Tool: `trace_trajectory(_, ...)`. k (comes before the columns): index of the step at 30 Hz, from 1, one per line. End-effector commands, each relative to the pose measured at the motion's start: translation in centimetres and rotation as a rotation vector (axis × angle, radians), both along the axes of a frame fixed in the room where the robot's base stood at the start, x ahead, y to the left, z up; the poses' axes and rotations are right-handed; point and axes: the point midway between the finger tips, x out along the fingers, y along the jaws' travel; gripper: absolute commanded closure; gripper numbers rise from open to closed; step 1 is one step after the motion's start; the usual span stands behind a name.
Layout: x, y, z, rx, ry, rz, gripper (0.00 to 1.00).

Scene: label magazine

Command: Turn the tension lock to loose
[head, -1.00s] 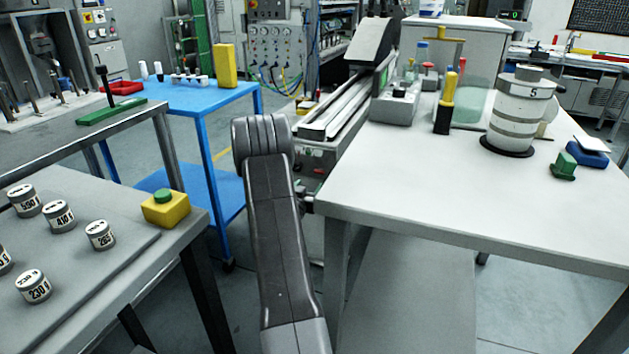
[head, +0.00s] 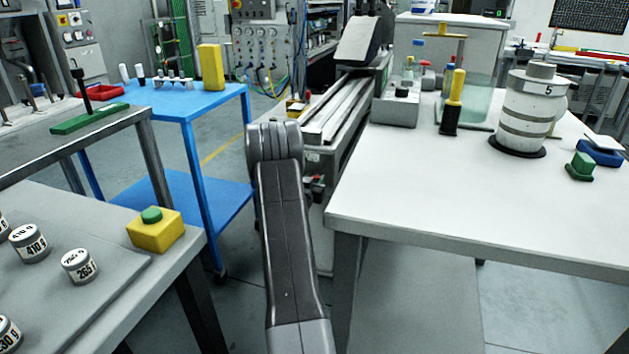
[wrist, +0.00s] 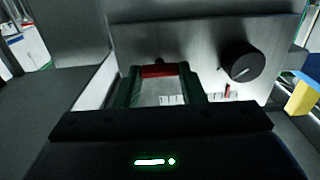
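In the wrist view, the dark green fingers of my gripper (wrist: 161,88) stand apart. A red bar (wrist: 158,71) shows between their tips, with a small dark knob above it and a white label (wrist: 170,100) below it. I cannot tell whether the fingers touch the bar. A round black knob (wrist: 242,62) with a white pointer line sits to the right on a grey metal panel (wrist: 205,45). A small red mark and white labels lie below this knob. I cannot tell which part is the tension lock. In the head view, my arm hides my gripper.
A machine with a long rail (head: 335,115) stands beyond my arm. A white table (head: 430,205) is on the right, a blue table (head: 175,98) on the left. A grey bench with weights and a yellow box (head: 155,232) is at near left. A yellow block (wrist: 305,95) shows right of the panel.

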Motion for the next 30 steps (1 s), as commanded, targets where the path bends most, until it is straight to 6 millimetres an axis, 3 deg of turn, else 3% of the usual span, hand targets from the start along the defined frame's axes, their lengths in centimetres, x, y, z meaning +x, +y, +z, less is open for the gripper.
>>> trace_trajectory(14,0.03,0.05,0.07,-0.132,0.045,-0.001,0.86)
trace_trajectory(30,0.11,0.24,0.13,-0.601,0.196,0.000,0.86)
